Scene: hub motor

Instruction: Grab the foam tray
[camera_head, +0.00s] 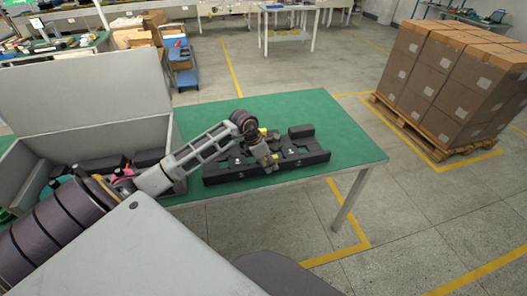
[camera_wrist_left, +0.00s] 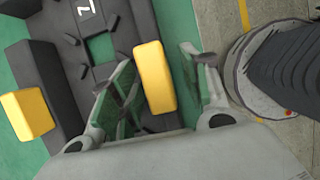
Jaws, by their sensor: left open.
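The black foam tray (camera_head: 222,174) lies flat on the green table, with cut-out recesses and two small yellow pieces at it. In the left wrist view the tray (camera_wrist_left: 48,72) shows a white number mark and a yellow block (camera_wrist_left: 27,113) at its side. My left gripper (camera_head: 268,160) is over the tray's middle, in front of part of it. In its wrist view the fingers (camera_wrist_left: 158,65) are apart, with a second yellow block (camera_wrist_left: 155,80) between them. I cannot tell whether the fingers touch it. My right gripper is not in view.
An open grey case (camera_head: 90,125) with a raised lid stands left of the tray, with dark pieces and a pink item inside. The green table (camera_head: 350,150) is bare right of the tray. Stacked cartons (camera_head: 455,85) on a pallet stand beyond the table's right end.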

